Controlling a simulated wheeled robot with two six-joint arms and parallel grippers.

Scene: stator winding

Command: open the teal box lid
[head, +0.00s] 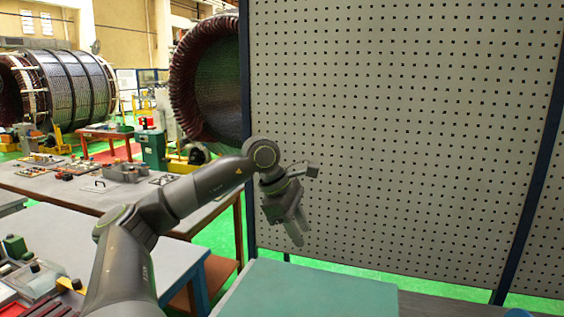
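A flat teal top (312,290), which looks like the lid of the teal box, shows at the bottom middle of the head view. Its near part is cut off by the picture's lower edge, so I cannot see the box's front or any handle. My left gripper (297,232) hangs above and behind the far part of the teal top, fingers pointing down. It appears apart from the top and holds nothing that I can see. Its fingers are seen close together from this angle, so their opening is unclear. My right gripper is not in view.
A grey perforated panel (400,130) with dark blue posts stands upright behind the gripper. A grey workbench (130,235) with a blue leg is at left, with small parts on it. Another bench (90,190) holds several tools. Large stator windings (75,85) stand far back.

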